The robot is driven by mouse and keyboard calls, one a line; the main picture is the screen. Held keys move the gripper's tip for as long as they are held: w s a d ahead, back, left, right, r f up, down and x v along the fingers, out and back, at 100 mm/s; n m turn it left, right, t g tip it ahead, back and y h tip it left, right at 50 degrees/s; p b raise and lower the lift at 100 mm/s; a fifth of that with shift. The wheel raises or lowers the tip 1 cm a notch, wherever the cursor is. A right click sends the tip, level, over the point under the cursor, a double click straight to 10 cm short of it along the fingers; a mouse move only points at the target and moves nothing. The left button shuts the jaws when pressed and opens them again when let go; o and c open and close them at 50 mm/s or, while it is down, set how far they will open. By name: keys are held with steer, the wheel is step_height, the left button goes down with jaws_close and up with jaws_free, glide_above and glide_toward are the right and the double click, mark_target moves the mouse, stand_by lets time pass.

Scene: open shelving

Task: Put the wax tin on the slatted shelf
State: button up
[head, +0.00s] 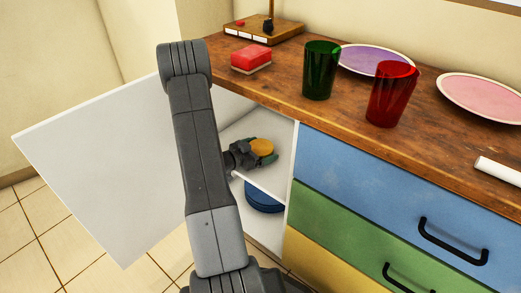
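A small round orange-yellow item (262,146), perhaps the wax tin, is inside the open cabinet, above the cabinet's inner shelf board (262,188). My gripper (259,157) is right beside it, with its fingers at the item's near side. No slats can be made out on the shelf board.
A blue round item (263,197) sits below the shelf board. The open white door (85,165) stands left of my arm. On the wooden counter (275,83) are a red-topped block (251,57), green cup (320,70), red cup (391,94) and plates.

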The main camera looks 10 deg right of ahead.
steer(key=shift+s+a+r, duration=0.1)
steer(key=shift+a+r, duration=0.15)
steer(key=p+v, duration=0.3)
steer(key=v, duration=0.8)
steer(key=shift+s+a, duration=0.15)
steer(key=shift+a, duration=0.1)
